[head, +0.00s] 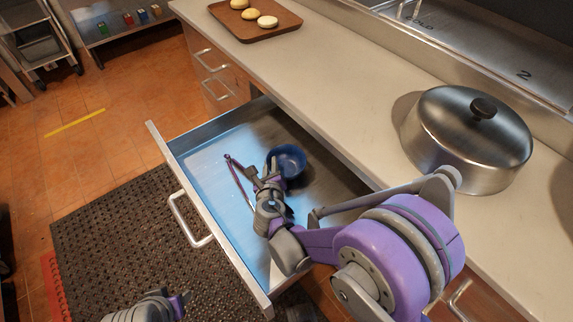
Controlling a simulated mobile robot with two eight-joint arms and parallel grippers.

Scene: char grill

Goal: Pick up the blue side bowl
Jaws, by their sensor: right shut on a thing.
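The blue side bowl (291,158) is in the open metal drawer (217,128), toward its right inner side. My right gripper (272,168) reaches down into the drawer and is shut on the bowl's near left rim. The fingertips are small and partly hidden by the wrist. I cannot tell whether the bowl touches the drawer floor. My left gripper (177,303) is only partly in view at the bottom edge, over the dark mat, and its jaws cannot be made out.
The counter (330,95) runs beside the drawer and holds a large lidded metal pot (465,145) and a wooden tray (240,27) with several buns. A dark mat (110,225) covers the floor.

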